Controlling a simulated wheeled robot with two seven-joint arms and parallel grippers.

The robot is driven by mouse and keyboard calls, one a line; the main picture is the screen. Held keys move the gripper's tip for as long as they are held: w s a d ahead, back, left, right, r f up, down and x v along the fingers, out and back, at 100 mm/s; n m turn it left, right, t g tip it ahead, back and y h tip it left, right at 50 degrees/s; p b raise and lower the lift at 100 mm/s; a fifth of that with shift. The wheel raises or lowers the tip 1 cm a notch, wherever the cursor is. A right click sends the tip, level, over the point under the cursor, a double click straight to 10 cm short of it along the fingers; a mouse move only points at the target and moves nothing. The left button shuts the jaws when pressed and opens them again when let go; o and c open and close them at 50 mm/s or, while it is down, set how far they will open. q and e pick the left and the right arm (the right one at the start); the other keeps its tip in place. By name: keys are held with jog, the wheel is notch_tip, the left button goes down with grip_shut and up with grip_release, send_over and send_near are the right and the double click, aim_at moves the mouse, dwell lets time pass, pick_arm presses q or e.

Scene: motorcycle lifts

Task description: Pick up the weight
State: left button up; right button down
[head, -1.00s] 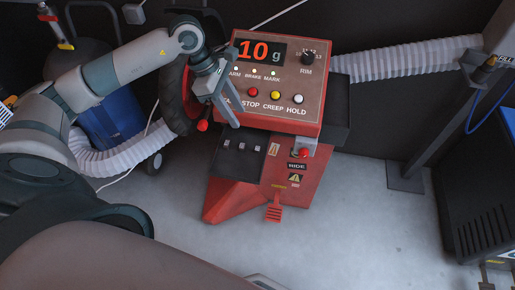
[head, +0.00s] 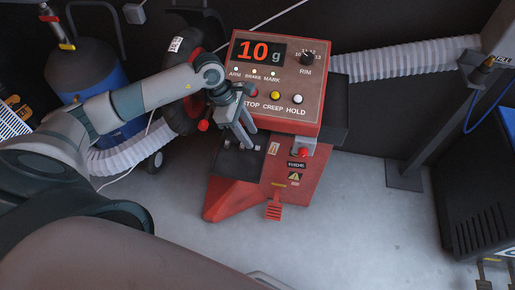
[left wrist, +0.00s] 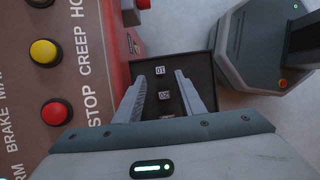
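Several small dark weights lie in a row in a black tray (left wrist: 200,62) on the red machine; the tray also shows in the head view (head: 232,168). In the left wrist view one weight (left wrist: 160,71) sits near the far end and another (left wrist: 164,95) nearer me, both with white number labels. My left gripper (left wrist: 161,77) is open, its two fingers apart on either side of the row, with nothing held. In the head view the left gripper (head: 250,140) is over the tray, partly hiding it. I cannot tell its exact height above the weights. My right gripper is not in view.
The red control box (head: 277,80), reading "10 g", stands directly behind the tray, with coloured buttons and a knob. A white hose (head: 400,62) runs right. The grey floor in front is clear.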

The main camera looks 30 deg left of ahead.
aim_at(257, 148)
pick_arm(q)
jog(key=shift+p+x, duration=0.6)
jog(key=shift+x, duration=2)
grip_shut()
